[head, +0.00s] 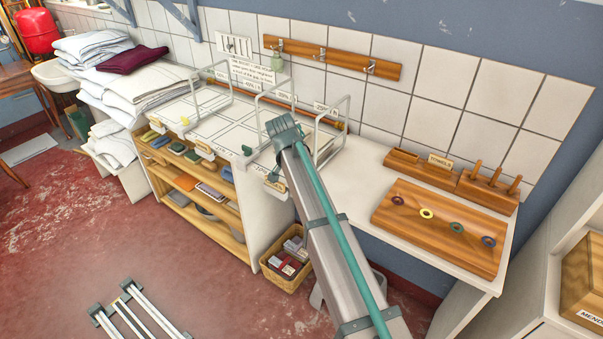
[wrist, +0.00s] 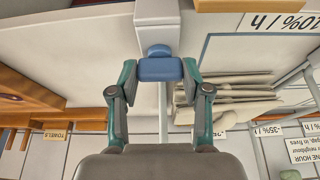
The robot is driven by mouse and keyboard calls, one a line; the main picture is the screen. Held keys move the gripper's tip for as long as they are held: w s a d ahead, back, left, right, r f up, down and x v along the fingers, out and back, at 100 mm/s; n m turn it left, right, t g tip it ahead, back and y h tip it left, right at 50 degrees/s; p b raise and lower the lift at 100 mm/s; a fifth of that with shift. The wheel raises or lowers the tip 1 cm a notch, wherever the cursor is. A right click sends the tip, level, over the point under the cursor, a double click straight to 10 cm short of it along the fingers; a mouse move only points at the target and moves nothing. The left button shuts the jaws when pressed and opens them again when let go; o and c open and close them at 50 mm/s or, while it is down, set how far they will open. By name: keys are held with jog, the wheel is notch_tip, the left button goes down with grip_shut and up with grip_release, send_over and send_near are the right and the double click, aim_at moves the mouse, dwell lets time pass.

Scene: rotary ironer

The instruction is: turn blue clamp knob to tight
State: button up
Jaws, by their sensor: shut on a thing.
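The blue clamp knob (wrist: 160,68) sits at the top centre of the wrist view, at the end of a pale block (wrist: 157,12). My gripper (wrist: 160,74) has its two teal-and-grey fingers closed on the knob's left and right sides. The knob's wide front face is towards the wrist camera, and its turn position is hard to read. In the head view my arm reaches over the front edge of the worktop (head: 350,180), beside the wire frames. There the arm covers the knob and I cannot make it out.
Wire frames (head: 327,118) stand on the worktop beside my arm. A wooden board with coloured rings (head: 440,228) and a peg rack (head: 487,188) lie to the right. Folded linen (head: 125,75) is piled at left. A basket (head: 286,255) stands on the floor below.

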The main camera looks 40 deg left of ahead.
jog(key=o, duration=1.2)
jog(key=shift+c, duration=0.2)
jog(key=v, duration=1.2)
